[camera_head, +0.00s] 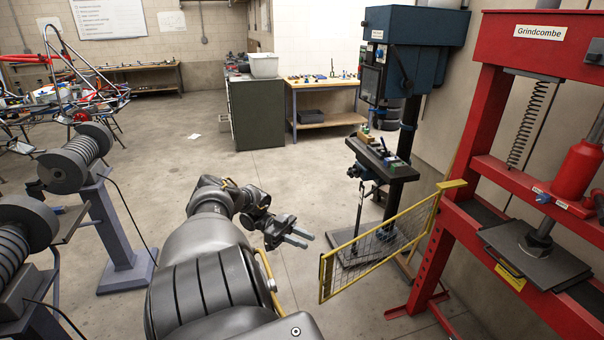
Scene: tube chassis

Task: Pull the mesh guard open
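The mesh guard (378,247) is a yellow-framed wire panel at the right of centre. Its far end meets a yellow bracket (452,184) by the left post of the red press (440,225). The panel stands out from the press toward the lower left, and the press front is uncovered. My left gripper (311,240) is left of the guard's near, free end and higher in the picture, apart from it. Its two fingers point right with a gap between them, and nothing is held. My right gripper is not in view.
A blue drill press (410,50) stands behind the guard. Bench grinders (75,158) on pedestals stand at the left. A dark green cabinet (257,115) and wooden bench (325,85) are at the back. The floor between them is mostly clear.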

